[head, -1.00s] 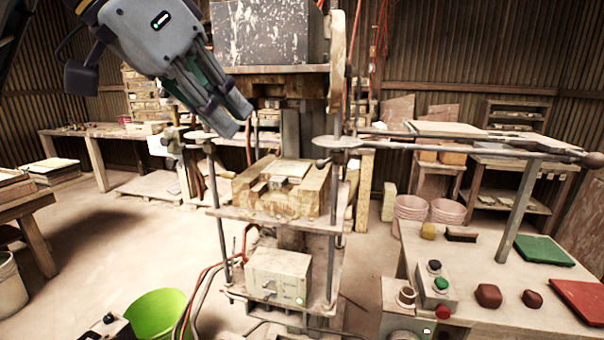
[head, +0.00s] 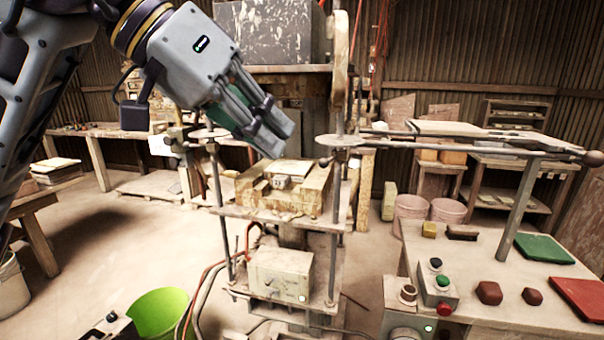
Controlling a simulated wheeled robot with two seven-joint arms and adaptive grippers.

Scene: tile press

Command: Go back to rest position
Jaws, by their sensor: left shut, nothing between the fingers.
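My left gripper (head: 279,138) hangs from the upper left in front of the tile press. Its fingers are together and empty, pointing down and right. The fingertips show just above the wooden mould block (head: 299,198) on the press's lower plate; I cannot tell the exact gap. The press's upper block (head: 268,38) is raised above the mould, and the gripper partly hides the space between. A small light piece (head: 283,182) sits in the middle of the mould. My right gripper is not in view.
A side table (head: 460,262) at the right holds a button box (head: 436,285), a green tile (head: 542,249), a red tile (head: 582,298) and reddish lumps (head: 489,293). A long press handle (head: 480,143) reaches over it. A green bucket (head: 158,312) stands front left.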

